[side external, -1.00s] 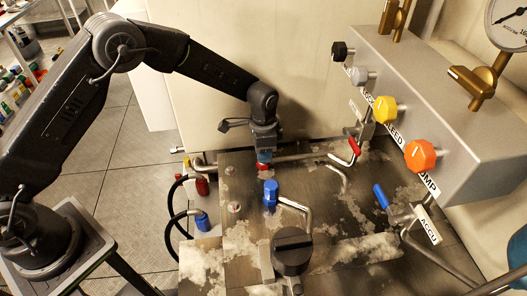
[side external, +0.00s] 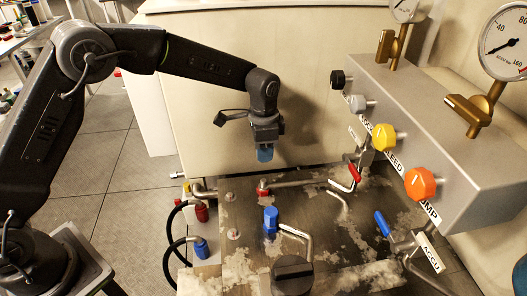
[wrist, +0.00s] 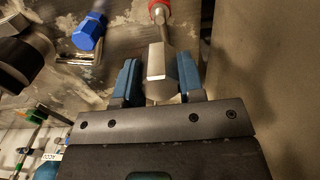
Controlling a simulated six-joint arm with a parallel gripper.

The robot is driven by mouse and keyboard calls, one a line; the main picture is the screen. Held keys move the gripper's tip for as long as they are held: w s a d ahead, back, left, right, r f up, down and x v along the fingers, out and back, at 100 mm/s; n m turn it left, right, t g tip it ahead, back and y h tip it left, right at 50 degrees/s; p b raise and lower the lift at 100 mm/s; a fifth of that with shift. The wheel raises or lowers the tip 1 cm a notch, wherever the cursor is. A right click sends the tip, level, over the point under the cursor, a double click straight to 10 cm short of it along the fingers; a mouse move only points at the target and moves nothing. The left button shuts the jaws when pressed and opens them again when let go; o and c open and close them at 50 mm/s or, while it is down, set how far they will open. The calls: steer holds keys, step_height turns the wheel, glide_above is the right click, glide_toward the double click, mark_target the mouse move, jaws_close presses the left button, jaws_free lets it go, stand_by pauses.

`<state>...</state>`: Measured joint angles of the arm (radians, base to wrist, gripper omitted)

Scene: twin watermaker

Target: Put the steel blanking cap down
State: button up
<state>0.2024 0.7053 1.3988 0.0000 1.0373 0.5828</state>
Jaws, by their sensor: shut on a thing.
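My gripper (side external: 265,153) hangs above the wet deck, near the pale wall, with its blue fingers pointing down. In the wrist view my gripper (wrist: 157,80) is shut on the steel blanking cap (wrist: 156,62), a pale metal piece with a bright flat face between the two blue fingers. The cap cannot be made out in the side view, where the fingers hide it. A red-collared fitting (side external: 262,188) stands on the deck below my gripper, with a visible gap between. It also shows in the wrist view (wrist: 160,8).
A blue-capped fitting (side external: 270,217) with a bent pipe stands nearer the camera, and a dark round knob (side external: 292,272) in front of it. Red-handled (side external: 346,183) and blue-handled (side external: 382,225) levers stand right. A grey valve panel (side external: 430,120) rises at the right. Hoses run along the deck's left edge.

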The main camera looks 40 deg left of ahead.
steer(key=o, duration=0.5)
steer(key=c, duration=0.5)
steer(key=shift+s, duration=0.1)
steer(key=s+d+f, duration=0.2)
steer(key=s, duration=2.6)
steer(key=s+d+f, duration=0.1)
steer(key=d+f, duration=0.1)
steer(key=d, duration=0.1)
steer(key=s+d+f, duration=0.2)
steer(key=d, duration=0.1)
steer(key=s+d+f, duration=0.2)
steer(key=d, duration=0.1)
steer(key=shift+s+f, duration=0.1)
steer(key=shift+f, duration=0.15)
steer(key=shift+s+d+f, duration=0.15)
steer(key=shift+d+f, duration=0.2)
steer(key=shift+f, duration=1.8)
